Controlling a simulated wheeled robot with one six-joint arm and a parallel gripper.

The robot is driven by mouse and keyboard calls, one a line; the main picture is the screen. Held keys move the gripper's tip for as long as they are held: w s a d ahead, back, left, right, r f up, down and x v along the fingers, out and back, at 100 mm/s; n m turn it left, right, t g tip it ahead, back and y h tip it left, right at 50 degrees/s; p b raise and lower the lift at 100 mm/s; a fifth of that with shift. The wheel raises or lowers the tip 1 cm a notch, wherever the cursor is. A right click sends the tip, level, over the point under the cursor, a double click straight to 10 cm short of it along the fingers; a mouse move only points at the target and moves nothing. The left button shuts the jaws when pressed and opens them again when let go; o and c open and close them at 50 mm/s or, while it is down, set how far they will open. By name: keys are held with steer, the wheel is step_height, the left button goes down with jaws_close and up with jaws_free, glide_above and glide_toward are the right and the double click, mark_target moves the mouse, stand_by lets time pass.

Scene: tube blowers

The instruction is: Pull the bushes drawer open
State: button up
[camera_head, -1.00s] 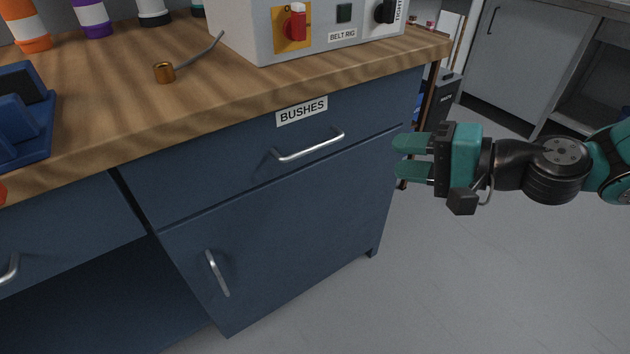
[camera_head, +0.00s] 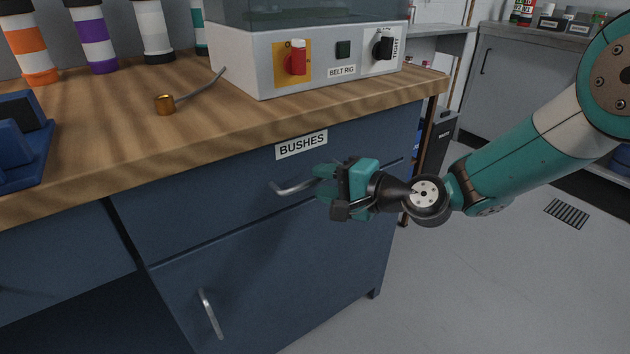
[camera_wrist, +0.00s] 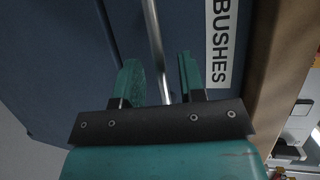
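The bushes drawer (camera_head: 225,195) is a dark blue front under the wooden bench top, with a white BUSHES label (camera_head: 301,145). It looks shut. Its silver bar handle (camera_head: 285,189) runs across the front, and my gripper hides the handle's right part. My gripper (camera_head: 320,182) is at the handle, fingers pointing at the drawer front. In the wrist view the teal fingers (camera_wrist: 158,70) are apart, with the handle bar (camera_wrist: 154,35) running between them. A gap shows on each side of the bar, so I see no grip on it.
The grey belt rig box (camera_head: 315,60) stands on the bench top above the drawer. Open floor (camera_head: 480,290) lies to the right.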

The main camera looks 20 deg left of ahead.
steer(key=shift+x, duration=1.25)
jaws_close()
steer(key=shift+d, duration=0.1)
